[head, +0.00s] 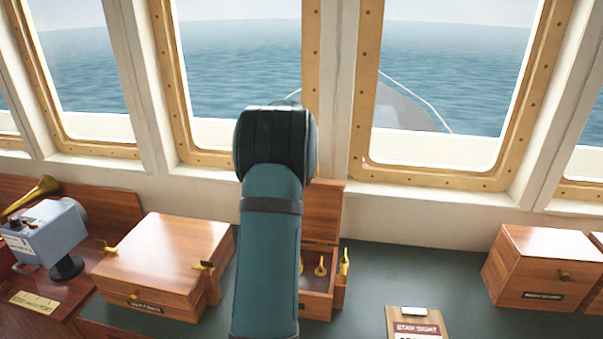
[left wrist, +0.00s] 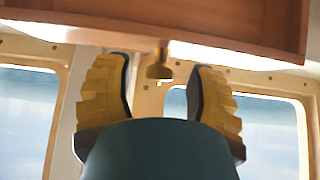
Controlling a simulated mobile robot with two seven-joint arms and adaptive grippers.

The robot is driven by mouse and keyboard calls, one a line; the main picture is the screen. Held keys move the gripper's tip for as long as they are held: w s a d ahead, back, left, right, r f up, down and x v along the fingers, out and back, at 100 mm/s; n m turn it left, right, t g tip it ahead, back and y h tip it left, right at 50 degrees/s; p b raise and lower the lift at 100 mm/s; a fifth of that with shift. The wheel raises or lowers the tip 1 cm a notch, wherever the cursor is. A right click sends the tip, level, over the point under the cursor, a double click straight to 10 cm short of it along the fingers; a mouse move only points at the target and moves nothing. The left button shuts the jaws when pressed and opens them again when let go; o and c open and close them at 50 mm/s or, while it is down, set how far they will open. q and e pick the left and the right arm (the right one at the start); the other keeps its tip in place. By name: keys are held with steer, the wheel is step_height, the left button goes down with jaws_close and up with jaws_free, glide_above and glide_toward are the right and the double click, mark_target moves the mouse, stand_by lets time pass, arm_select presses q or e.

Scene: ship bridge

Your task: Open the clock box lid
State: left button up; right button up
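A wooden box (head: 318,303) in the middle of the console is partly hidden behind my teal arm. Its lid (head: 322,212) stands raised at the back, and brass fittings show inside. I cannot read a name on it. In the left wrist view my left gripper (left wrist: 161,85) is open, with its yellow fingers apart on either side of a brass knob (left wrist: 159,68). The knob is on the edge of a wooden panel (left wrist: 215,25); neither finger visibly touches it. The left gripper's fingers are hidden in the head view. My right gripper is not in view.
A closed wooden box (head: 170,255) with brass catches stands at left, beside a grey instrument (head: 45,235). Another closed box (head: 545,268) stands at right. A small sign (head: 416,323) stands at the front. The green console top (head: 410,270) is clear between the middle and right boxes.

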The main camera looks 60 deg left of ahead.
arm_select(q)
steer(key=shift+f, duration=0.2)
steer(key=shift+d+r, duration=0.1)
steer(key=v, duration=1.2)
stand_by(0.4)
